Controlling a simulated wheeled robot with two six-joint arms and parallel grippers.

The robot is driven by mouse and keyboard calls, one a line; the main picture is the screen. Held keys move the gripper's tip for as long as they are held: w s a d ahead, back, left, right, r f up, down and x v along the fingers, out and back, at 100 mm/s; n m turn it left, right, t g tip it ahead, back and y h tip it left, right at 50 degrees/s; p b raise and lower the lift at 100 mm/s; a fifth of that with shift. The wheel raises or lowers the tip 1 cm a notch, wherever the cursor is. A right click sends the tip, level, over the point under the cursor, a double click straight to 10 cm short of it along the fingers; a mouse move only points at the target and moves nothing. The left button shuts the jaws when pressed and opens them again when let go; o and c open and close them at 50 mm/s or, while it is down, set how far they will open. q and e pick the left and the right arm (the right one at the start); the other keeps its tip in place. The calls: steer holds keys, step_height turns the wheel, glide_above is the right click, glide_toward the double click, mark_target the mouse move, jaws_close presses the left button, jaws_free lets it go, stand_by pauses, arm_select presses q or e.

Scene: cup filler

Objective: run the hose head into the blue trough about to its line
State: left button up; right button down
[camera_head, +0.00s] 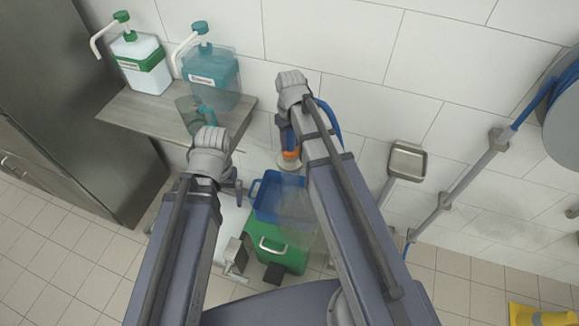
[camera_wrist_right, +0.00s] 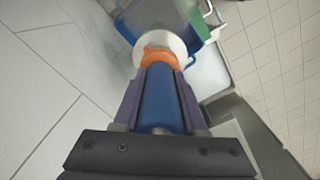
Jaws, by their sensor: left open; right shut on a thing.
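The blue trough (camera_head: 278,205) stands on a green box below the wall. It also shows at the top of the right wrist view (camera_wrist_right: 143,17). My right gripper (camera_head: 286,136) is shut on the hose head (camera_head: 289,157), which has a blue handle, an orange collar and a pale round end. In the right wrist view the hose head (camera_wrist_right: 160,95) lies between the fingers, its pale end close to the trough. No running water can be made out, and the trough's line and water level cannot be read. My left gripper (camera_head: 236,188) is open, left of the trough, partly hidden by its wrist.
The green box (camera_head: 262,240) has a metal handle. A shelf (camera_head: 150,120) holds two pump bottles, white (camera_head: 142,65) and teal (camera_head: 212,75). A metal wall dish (camera_head: 407,160) and pipe (camera_head: 465,180) are at right. A yellow object (camera_head: 535,315) is at bottom right.

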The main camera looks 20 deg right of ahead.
mark_target(290, 159)
step_height(290, 159, down, 9)
steer(key=b, duration=0.7)
steer(key=shift+f, duration=0.2)
arm_select(q)
step_height(290, 159, down, 9)
arm_select(e)
steer(key=shift+r, duration=0.15)
arm_select(q)
steer(key=shift+f, duration=0.1)
stand_by(6.0)
